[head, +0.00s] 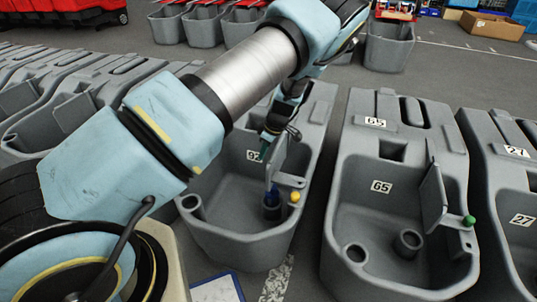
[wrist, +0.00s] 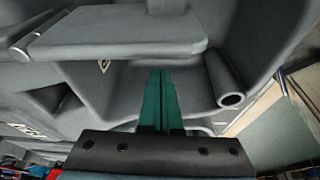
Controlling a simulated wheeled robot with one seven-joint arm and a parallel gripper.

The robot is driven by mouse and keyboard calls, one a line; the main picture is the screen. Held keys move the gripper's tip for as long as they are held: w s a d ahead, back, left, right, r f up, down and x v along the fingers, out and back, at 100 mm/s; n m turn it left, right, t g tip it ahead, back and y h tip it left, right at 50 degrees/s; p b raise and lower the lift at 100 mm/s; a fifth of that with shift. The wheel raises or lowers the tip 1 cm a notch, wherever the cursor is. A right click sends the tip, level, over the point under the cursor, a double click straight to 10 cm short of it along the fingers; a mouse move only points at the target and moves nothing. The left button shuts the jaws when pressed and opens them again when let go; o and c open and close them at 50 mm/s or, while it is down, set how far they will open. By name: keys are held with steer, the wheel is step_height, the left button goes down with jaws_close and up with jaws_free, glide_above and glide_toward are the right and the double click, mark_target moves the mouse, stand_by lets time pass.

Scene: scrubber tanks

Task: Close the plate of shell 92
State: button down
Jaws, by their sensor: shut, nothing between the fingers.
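Shell 92 (head: 232,235) is the grey tank in the middle of the head view, with its 92 label (head: 255,154) partly behind my arm. Its grey plate (head: 277,158) stands raised above the basin, near a yellow knob (head: 295,197) on the right rim. A grey slab at the top of the wrist view (wrist: 120,35) appears to be this plate. My gripper (head: 264,153) is over the shell, beside the plate, and partly hidden by my wrist. In the wrist view its green fingers (wrist: 161,75) are together and empty. I cannot tell whether they touch the plate.
Shell 65 (head: 335,250) stands to the right, its plate (head: 433,200) upright beside a green knob (head: 469,220). Shell 27 (head: 510,260) is at the far right. More grey tanks (head: 60,110) stand at left. A blue part (head: 272,193) sits in shell 92's basin tube.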

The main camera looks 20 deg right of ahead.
step_height(320, 180, up, 9)
steer(key=d, duration=0.1)
steer(key=s+a+r+m+g+h, duration=0.15)
steer(key=a+r, duration=0.35)
steer(key=a, duration=0.5)
steer(key=a+r+m+g, duration=0.15)
steer(key=a+r, duration=0.35)
steer(key=a, duration=0.5)
steer(key=s+a+r+m+t+h, duration=0.1)
steer(key=s+a+r+m, duration=0.2)
steer(key=s+a+r, duration=0.4)
steer(key=s+a+r+m+t, duration=0.1)
steer(key=s+a+r+m, duration=0.15)
steer(key=s+a, duration=0.4)
step_height(320, 180, up, 18)
steer(key=w+a+p, duration=0.1)
steer(key=w+p, duration=0.1)
steer(key=p, duration=1.6)
steer(key=shift+a+f+m+p, duration=0.15)
steer(key=shift+m+p, duration=0.25)
steer(key=shift+m, duration=0.05)
